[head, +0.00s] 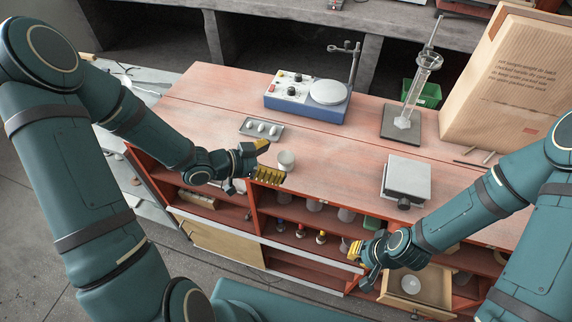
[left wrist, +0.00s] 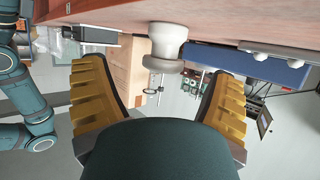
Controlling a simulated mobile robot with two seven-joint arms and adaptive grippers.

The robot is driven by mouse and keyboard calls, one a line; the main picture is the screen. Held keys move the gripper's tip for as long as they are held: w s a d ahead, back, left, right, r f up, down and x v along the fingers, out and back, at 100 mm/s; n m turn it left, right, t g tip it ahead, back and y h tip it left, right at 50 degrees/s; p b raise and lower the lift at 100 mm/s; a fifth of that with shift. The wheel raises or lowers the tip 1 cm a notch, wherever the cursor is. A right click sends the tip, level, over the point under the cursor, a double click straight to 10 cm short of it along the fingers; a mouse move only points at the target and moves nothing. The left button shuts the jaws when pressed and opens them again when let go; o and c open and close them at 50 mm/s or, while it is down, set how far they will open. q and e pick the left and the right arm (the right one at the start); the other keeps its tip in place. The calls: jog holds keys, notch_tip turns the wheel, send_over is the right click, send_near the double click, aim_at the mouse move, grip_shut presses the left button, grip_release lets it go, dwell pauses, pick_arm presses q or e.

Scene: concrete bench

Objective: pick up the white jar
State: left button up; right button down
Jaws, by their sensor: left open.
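The white jar (head: 286,160) is a small, round, pale vessel standing upright near the front edge of the wooden bench top. My left gripper (head: 268,161) is open, its yellow fingers just left of the jar and pointing toward it. In the left wrist view, which looks upside down, the jar (left wrist: 168,40) shows ahead, between the directions of the two spread fingers (left wrist: 160,72) and apart from both. My right gripper (head: 362,258) is low in front of the bench at the right, by the shelves; its finger gap is not clear.
A grey tray with pale pieces (head: 247,126) lies behind and left of the jar. A blue stirrer (head: 300,103) stands further back, a grey box-like device (head: 407,178) to the right. Bench top right of the jar is clear. A drawer (head: 425,297) is open below.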

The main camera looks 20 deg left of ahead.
aim_at(286, 159)
pick_arm(q)
jog(key=x, duration=0.4)
jog(key=shift+w+a+b, duration=0.1)
jog(key=shift+w+b, duration=0.1)
jog(key=shift+b, duration=0.15)
jog(key=c, duration=1.3)
